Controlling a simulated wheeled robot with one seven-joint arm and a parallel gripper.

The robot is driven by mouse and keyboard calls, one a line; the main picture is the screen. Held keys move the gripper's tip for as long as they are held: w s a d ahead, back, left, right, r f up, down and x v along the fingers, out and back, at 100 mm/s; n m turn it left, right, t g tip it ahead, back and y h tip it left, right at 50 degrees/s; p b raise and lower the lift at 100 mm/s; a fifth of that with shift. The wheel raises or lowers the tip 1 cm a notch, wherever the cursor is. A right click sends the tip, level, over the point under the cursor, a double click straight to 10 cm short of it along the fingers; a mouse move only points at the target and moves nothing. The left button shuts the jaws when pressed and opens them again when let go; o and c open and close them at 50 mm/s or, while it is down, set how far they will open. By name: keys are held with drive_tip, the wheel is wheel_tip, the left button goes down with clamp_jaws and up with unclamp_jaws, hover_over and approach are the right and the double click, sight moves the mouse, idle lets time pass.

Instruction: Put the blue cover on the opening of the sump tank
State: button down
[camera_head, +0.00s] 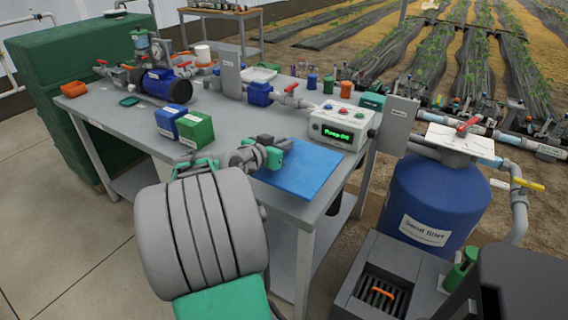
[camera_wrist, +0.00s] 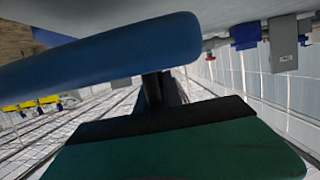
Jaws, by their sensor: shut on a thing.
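The blue cover (camera_head: 303,170) is a flat, plain blue panel at the near edge of the grey workbench. My gripper (camera_head: 273,155) is at its left edge and shut on it. In the wrist view, the cover (camera_wrist: 90,70) fills the upper left, with my dark fingers (camera_wrist: 152,90) against its edge. I cannot tell whether the cover touches the bench or hangs just above it. A dark grey box with a recessed, slatted opening, apparently the sump tank (camera_head: 345,285), stands low at the right, with an orange piece inside the opening.
The workbench (camera_head: 225,120) holds a white control box (camera_head: 341,125) with a green display, just behind the cover. Blue and green boxes (camera_head: 195,131) stand left of my gripper. A large blue sand filter (camera_head: 436,200) with pipes stands between bench and right edge.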

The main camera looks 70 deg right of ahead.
drive_tip(key=d+f, duration=0.1)
drive_tip(key=w+d+f, duration=0.1)
drive_tip(key=f, duration=0.1)
drive_tip(key=d+f, duration=0.1)
drive_tip(key=f, duration=0.1)
drive_tip(key=shift+w+d+f+b, duration=0.25)
drive_tip(key=shift+w+d+b, duration=0.05)
drive_tip(key=shift+w, duration=0.1)
drive_tip(key=shift+f, duration=1.4)
drive_tip(key=shift+f+b, duration=0.2)
drive_tip(key=shift+b, duration=0.15)
drive_tip(key=c, duration=1.5)
unclamp_jaws()
